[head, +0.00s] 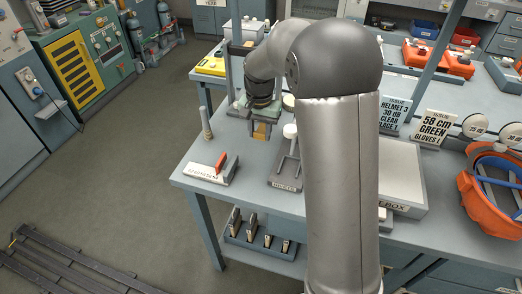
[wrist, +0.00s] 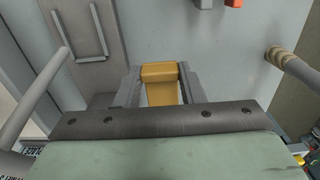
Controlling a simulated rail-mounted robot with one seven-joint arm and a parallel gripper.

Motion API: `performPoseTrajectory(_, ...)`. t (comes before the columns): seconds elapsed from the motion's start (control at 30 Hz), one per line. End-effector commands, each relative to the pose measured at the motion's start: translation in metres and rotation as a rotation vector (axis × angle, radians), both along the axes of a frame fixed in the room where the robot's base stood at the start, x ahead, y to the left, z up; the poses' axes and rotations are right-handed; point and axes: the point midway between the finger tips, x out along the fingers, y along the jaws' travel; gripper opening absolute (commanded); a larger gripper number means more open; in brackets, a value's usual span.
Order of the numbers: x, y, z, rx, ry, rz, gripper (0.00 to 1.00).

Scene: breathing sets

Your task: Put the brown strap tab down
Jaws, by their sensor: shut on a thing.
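The brown strap tab (wrist: 161,74) is a tan-yellow block between my gripper's two grey fingers in the wrist view. My gripper (head: 261,131) is shut on it, and the tab (head: 260,130) shows as a small tan piece below the gripper in the head view. The gripper is over the left part of the grey workbench (head: 240,150). I cannot tell whether the tab touches the bench. The tab's lower end is hidden in the wrist view.
A labelled block with a red piece (head: 220,164) lies left on the bench. A grey post (head: 205,123) stands behind it. A dark stand with a white knob (head: 290,131) is just right of my gripper. A white box (head: 400,180) is further right.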

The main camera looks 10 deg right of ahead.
Motion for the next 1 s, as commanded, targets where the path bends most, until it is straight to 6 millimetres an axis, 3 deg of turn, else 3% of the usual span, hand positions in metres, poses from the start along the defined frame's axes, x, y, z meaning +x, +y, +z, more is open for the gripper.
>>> performPoseTrajectory(0.13, -0.001, -0.001, -0.026, 0.000, 0.004, 0.000, 0.14)
performPoseTrajectory(0.57, 0.000, -0.001, -0.072, 0.001, 0.003, 0.002, 0.14)
performPoseTrajectory(0.97, 0.000, -0.001, -0.080, 0.000, 0.000, 0.003, 0.14)
performPoseTrajectory(1.0, 0.000, -0.001, -0.078, 0.000, 0.000, 0.003, 0.47)
